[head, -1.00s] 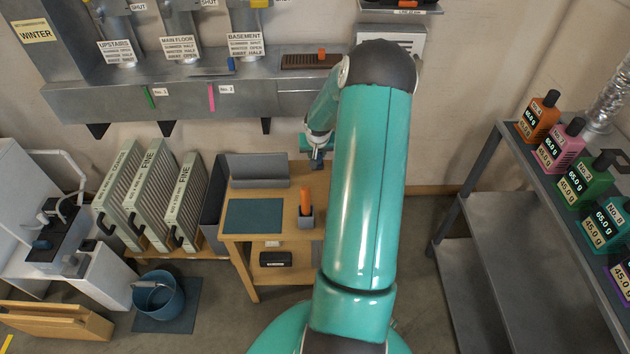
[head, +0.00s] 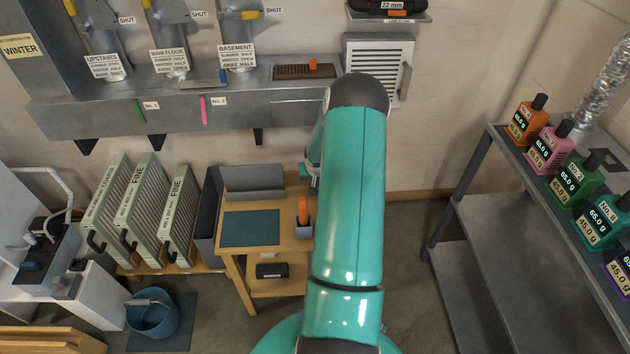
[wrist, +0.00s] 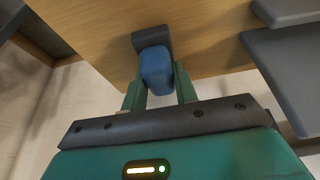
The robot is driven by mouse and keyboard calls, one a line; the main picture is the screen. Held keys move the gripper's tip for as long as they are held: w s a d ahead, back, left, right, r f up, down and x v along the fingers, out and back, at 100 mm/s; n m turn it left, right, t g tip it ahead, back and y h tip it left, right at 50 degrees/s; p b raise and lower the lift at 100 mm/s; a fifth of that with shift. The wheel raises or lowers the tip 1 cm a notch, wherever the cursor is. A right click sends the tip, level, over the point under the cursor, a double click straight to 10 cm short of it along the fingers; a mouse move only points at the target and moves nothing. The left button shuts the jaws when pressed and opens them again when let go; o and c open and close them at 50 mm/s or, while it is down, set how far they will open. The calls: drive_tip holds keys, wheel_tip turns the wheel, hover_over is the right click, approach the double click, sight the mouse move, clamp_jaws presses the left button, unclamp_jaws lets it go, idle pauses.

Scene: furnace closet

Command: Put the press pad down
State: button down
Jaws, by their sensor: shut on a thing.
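The press pad (wrist: 156,70) shows in the wrist view as a blue grip on a dark grey block. My gripper (wrist: 157,88) is shut on the blue grip, one green finger at each side. The dark grey block is against or just over the wooden table top; I cannot tell if it touches. In the head view my gripper (head: 312,180) is at the right edge of the small wooden table (head: 285,242), mostly hidden behind my arm. The pad cannot be made out there.
A blue mat (head: 250,228) and a grey cup with an orange-handled tool (head: 303,212) are on the table. A grey tray-like holder (head: 254,180) stands at its back. Ribbed filters (head: 150,205) stand to the left. A metal shelf with bottles (head: 500,230) is at the right.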

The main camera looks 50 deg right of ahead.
drive_tip(key=shift+f, duration=0.4)
drive_tip(key=shift+f, duration=0.1)
drive_tip(key=c, duration=1.1)
unclamp_jaws()
drive_tip(key=shift+v, duration=6.2)
